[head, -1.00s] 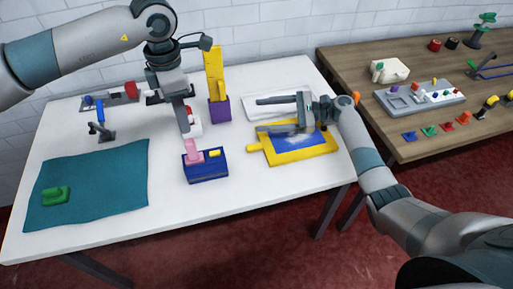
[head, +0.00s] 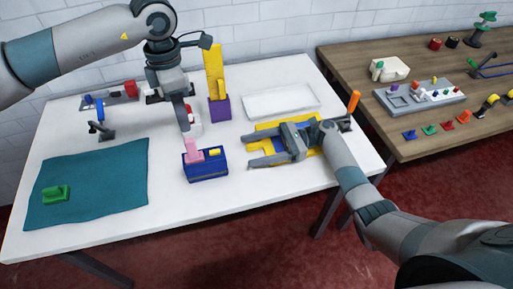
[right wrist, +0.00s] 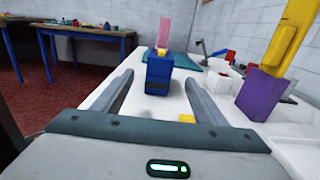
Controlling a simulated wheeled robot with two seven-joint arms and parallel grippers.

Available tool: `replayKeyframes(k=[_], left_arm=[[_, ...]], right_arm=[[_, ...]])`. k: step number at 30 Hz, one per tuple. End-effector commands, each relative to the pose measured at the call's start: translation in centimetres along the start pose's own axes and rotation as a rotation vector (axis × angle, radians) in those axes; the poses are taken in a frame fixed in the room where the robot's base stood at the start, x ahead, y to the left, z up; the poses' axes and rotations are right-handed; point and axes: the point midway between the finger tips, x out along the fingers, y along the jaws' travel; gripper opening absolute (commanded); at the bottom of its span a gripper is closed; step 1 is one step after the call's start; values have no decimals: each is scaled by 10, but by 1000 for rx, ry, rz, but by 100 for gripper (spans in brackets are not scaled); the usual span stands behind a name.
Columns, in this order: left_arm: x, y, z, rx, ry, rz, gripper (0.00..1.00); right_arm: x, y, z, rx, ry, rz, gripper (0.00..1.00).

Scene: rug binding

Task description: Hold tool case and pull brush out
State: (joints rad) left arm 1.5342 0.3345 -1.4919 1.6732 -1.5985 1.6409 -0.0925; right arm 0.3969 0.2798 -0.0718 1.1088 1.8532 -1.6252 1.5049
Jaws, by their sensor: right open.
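A dark blue tool case (head: 207,170) stands on the white table. A pink piece (head: 194,155), likely the brush, stands up from its left part, and a small yellow part (head: 215,152) is on its right. My left gripper (head: 187,131) points down just above and behind the pink piece; its jaw opening is hard to see. My right gripper (head: 248,151) is open and empty, to the right of the case, its fingers pointing at it. In the right wrist view the case (right wrist: 159,77) shows ahead between the two fingers, with the pink piece (right wrist: 164,34) upright on it.
A purple holder with a yellow piece (head: 214,72) stands behind the case. A yellow-framed blue board (head: 262,126) lies under my right gripper. A white tray (head: 280,101) lies behind it. A teal cloth (head: 95,180) with a green block (head: 55,194) is at left.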

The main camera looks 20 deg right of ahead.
Motion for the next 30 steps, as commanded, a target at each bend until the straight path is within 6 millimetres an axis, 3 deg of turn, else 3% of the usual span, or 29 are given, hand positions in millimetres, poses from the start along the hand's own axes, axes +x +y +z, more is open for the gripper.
replayKeyframes(k=[8, 30], left_arm=[[0, 0, 0, 0, 0, 0, 31], [0, 0, 0, 0, 0, 0, 31]], right_arm=[[29, 0, 0, -1, -2, 1, 66], [146, 0, 0, 0, -1, 1, 66]])
